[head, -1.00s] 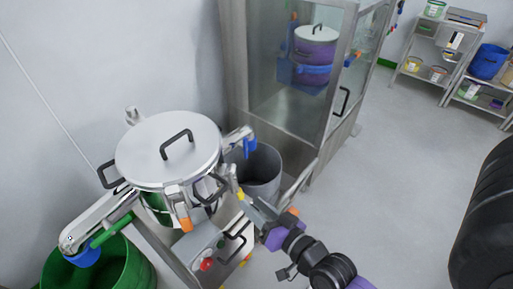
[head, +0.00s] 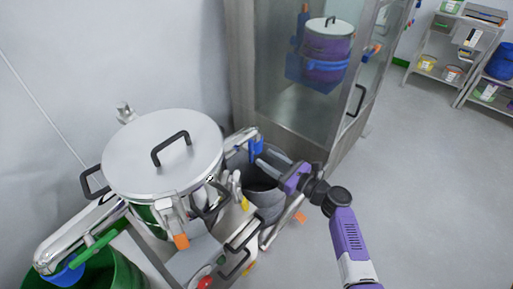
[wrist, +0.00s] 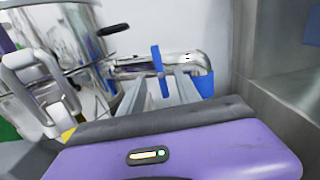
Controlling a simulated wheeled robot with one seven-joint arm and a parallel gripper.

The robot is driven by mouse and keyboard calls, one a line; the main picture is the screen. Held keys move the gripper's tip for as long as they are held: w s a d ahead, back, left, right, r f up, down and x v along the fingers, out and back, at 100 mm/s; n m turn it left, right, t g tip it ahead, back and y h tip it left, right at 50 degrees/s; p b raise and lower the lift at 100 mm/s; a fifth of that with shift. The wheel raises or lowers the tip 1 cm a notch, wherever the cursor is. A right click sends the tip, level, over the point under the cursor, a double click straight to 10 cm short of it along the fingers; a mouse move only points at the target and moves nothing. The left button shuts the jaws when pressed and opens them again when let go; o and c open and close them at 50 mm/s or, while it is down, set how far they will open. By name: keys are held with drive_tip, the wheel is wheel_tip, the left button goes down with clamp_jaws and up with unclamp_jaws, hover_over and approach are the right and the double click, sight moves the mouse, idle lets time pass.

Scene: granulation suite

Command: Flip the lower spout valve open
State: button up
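A steel spout (head: 238,138) sticks out of the right side of the lidded steel vessel (head: 150,185). It carries a blue lever (head: 256,147) and has a blue end cap (wrist: 205,85). In the wrist view the blue lever (wrist: 157,66) stands roughly upright in front of the spout (wrist: 182,62). My gripper (head: 264,158) is at this spout. In the wrist view its two grey fingers (wrist: 160,88) are apart, with the lever seen between their tips. Contact cannot be told. Another spout (head: 75,235) with a green lever (head: 98,247) leaves the vessel's left side.
A grey bin (head: 265,200) stands under the right spout, partly hidden by my gripper. A green bin (head: 115,270) is under the left spout. A glass-walled steel cabinet (head: 285,110) stands behind. A control panel with a red button (head: 205,283) is in front. Floor is clear at right.

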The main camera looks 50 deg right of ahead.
sight(252, 150)
drive_tip(key=shift+w+a, duration=0.2)
drive_tip(key=shift+w, duration=3.7)
clamp_jaws()
